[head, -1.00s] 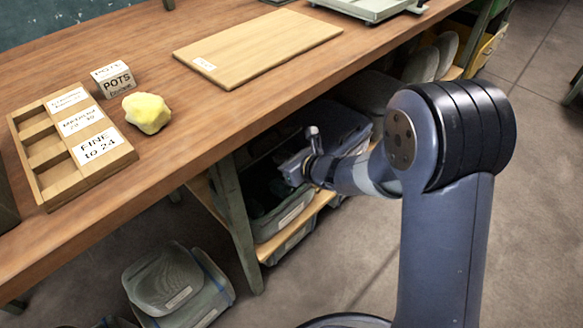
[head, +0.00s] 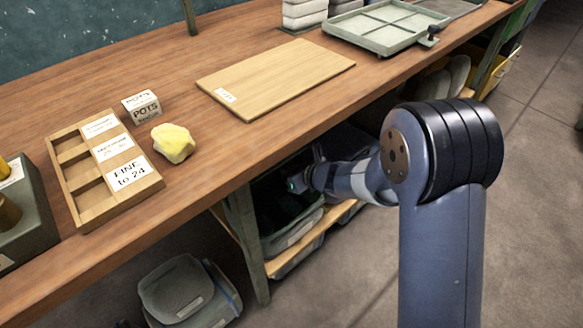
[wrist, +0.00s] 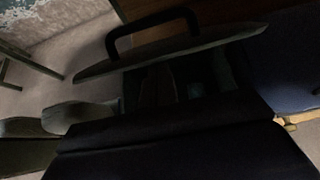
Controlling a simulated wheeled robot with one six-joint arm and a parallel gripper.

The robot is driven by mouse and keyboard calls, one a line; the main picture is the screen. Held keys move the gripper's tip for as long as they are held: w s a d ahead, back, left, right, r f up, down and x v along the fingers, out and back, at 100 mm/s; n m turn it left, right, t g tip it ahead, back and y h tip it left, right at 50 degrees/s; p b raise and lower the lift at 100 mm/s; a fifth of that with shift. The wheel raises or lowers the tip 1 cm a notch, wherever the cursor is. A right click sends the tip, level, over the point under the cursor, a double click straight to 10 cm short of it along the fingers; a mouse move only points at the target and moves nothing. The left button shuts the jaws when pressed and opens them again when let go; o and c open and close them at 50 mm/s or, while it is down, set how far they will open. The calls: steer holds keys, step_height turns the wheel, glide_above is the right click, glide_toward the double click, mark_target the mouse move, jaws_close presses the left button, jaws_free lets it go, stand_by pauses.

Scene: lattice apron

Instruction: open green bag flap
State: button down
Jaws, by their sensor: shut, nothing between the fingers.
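My gripper (head: 296,184) is shut and empty. It is under the workbench, at the upper right of an open grey bin on the lower shelf. Dark greenish contents (head: 272,196) show inside that bin; I cannot tell whether they are the green bag or its flap. The wrist view is very dark. It shows a black arched handle (wrist: 152,28) above a thin grey slanted panel (wrist: 170,54), with a dark gap below. A broad dark surface fills its bottom; I cannot tell what it is. No flap can be made out clearly.
The workbench (head: 110,65) overhangs the bins, close above my gripper. A bench leg (head: 245,245) stands left of my arm. A lidded grey bin (head: 180,290) is on the floor at lower left. The floor at right is clear.

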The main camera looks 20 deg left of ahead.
steer(key=a+r+p, duration=0.1)
steer(key=w+a+r+p, duration=0.1)
steer(key=r, duration=0.1)
steer(key=shift+w+a+r, duration=0.1)
steer(key=shift+a, duration=0.25)
